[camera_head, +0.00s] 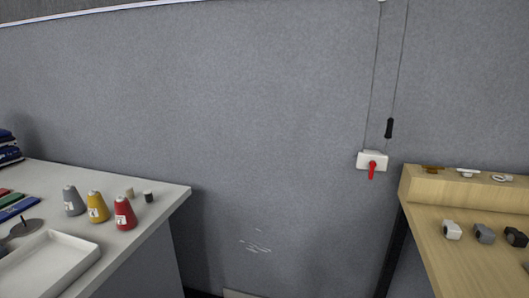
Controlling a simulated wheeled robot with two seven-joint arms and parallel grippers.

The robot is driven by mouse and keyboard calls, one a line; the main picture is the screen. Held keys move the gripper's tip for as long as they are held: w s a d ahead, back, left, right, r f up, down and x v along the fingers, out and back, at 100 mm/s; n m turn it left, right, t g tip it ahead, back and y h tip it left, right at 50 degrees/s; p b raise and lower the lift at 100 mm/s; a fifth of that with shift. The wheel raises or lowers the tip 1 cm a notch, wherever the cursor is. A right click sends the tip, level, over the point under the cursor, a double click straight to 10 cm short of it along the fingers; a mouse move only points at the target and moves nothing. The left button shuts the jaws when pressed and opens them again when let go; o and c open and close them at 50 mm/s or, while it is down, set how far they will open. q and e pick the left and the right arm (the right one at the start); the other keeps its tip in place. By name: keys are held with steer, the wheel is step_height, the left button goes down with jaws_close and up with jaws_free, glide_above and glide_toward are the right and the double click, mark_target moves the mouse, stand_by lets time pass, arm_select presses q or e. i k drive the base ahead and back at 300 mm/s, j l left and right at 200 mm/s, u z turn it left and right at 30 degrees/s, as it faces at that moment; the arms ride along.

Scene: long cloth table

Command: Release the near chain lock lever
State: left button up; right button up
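The chain lock is a small white box (364,160) on the grey wall, right of the picture's middle. Its red lever (371,171) sits on the front of the box and points down. Two thin cords (396,70) run down the wall above the box. A black weight or handle (389,128) hangs on the right cord just above the box. No other lock lever shows. Neither of my grippers is in view.
A white table (165,193) at left bears grey, yellow and red thread cones (124,213) and a white tray (85,246). A wooden bench (440,262) at right holds several small blocks (484,233). Between them the floor gap below the lock looks free.

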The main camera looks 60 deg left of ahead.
mark_target(373, 164)
steer(key=i+j+u, duration=0.15)
steer(key=j+u, duration=0.25)
steer(key=i+j+u, duration=0.15)
steer(key=u, duration=0.3)
steer(key=i+j, duration=0.05)
